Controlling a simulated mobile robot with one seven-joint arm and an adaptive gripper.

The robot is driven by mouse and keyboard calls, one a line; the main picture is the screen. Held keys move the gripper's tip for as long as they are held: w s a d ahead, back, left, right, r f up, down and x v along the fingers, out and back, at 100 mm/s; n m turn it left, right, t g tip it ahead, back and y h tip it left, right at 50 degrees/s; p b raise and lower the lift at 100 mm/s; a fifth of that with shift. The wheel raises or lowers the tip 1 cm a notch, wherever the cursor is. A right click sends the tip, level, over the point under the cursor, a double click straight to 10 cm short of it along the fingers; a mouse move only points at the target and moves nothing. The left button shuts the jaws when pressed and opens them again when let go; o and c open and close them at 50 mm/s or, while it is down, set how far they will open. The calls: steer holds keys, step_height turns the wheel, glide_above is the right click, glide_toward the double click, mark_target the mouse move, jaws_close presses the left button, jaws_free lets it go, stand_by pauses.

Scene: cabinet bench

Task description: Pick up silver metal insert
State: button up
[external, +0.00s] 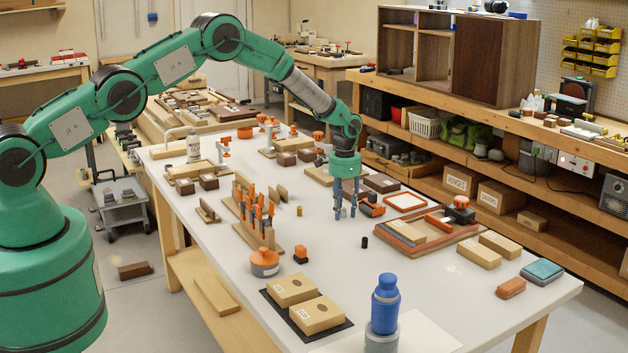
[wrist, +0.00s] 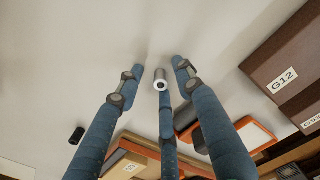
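The silver metal insert (wrist: 161,79) is a small hollow cylinder. In the wrist view it lies in the space between the fingertips of my gripper (wrist: 158,74). The three blue fingers are spread, with gaps visible between the left and right fingers and the insert; whether the middle finger touches it I cannot tell. In the external view my gripper (external: 346,213) points down close over the white table (external: 330,285), and I cannot pick out the insert clearly among the fingers.
A black cylinder (external: 364,242) stands near my gripper. An orange-framed tray (external: 406,201) and a wooden tray with blocks (external: 430,246) lie to the right. A rack of orange-handled tools (external: 256,212) stands left. A blue bottle (external: 385,304) stands at the front.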

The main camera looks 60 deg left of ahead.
stand_by(0.4)
jaws_close()
steer(key=shift+r, duration=0.15)
steer(key=shift+r, duration=1.7)
steer(key=s, duration=0.5)
steer(key=s+d+r+p, duration=0.1)
steer(key=s, duration=0.9)
steer(key=shift+s+d+r, duration=0.2)
steer(key=shift+s+d, duration=0.15)
steer(key=shift+s, duration=0.05)
